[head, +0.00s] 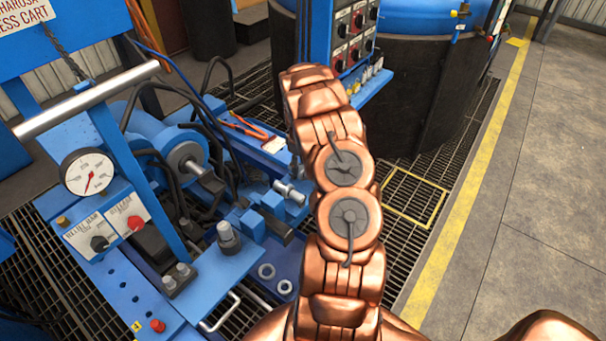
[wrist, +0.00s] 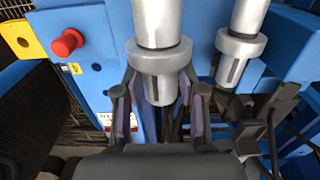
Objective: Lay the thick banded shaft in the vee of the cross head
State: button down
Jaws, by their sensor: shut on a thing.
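One finger is on each side at the band. The upper end of the shaft runs out of the frame. In the head view my arm hides the gripper and the held shaft. Blue blocks (head: 252,214) stand on the press cart in front of the ram. They may be the cross head, but I cannot make out its vee.
A second, similar banded shaft (wrist: 243,50) stands just right of the held one. A red button (wrist: 68,43) is to the left. In the head view, a gauge (head: 89,172), hoses and a cylinder (head: 158,142) crowd the cart. The floor at right (head: 530,180) is clear.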

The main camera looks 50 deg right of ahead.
jog(key=shift+r, duration=3.05)
jog(key=shift+w, duration=0.1)
